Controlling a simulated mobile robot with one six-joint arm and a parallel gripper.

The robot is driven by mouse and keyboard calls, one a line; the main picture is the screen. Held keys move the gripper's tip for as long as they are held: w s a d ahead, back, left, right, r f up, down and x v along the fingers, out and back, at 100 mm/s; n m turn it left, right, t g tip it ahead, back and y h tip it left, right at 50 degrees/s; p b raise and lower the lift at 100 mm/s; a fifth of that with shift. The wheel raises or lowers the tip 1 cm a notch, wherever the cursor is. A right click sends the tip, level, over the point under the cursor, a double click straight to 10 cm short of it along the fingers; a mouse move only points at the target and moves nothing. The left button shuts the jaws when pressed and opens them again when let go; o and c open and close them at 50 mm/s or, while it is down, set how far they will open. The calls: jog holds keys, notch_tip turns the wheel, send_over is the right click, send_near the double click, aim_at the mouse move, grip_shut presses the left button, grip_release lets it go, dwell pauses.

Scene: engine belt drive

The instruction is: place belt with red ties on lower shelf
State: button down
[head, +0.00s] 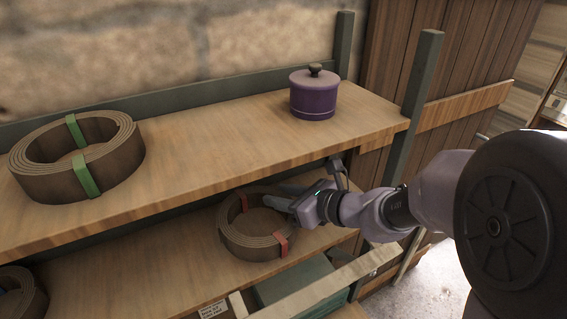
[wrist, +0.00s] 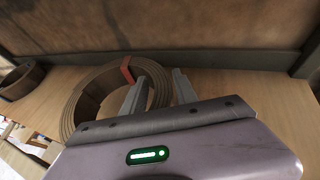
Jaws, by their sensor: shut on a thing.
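The brown coiled belt with red ties (head: 240,237) is at the lower shelf (head: 150,262), right of its middle, lying flat. It seems to rest on the boards, though I cannot tell whether a small gap remains. My gripper (head: 285,195) reaches in from the right, under the upper shelf, and is shut on the belt's wall. In the wrist view the belt (wrist: 95,90) shows one red tie, and its wall passes between the two fingers of my gripper (wrist: 158,85). My gripper's body hides the near part of the coil there.
The upper shelf (head: 220,148) is close above my gripper. It carries a belt with green ties (head: 105,170) and a purple lidded pot (head: 313,100). Another coiled belt (head: 22,300) lies at the lower left. A green post (head: 418,80) stands near my arm. A drawer (head: 330,285) juts out below.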

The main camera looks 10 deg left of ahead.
jog(key=w, duration=0.1)
jog(key=w+a, duration=0.1)
jog(key=w, duration=0.1)
jog(key=w+a+p, duration=0.1)
jog(key=shift+w, duration=0.25)
jog(key=f, duration=0.4)
jog(key=shift+w+a, duration=0.15)
jog(key=shift+w, duration=0.15)
jog(key=c, duration=0.9)
grip_release()
jog(key=shift+s, duration=0.1)
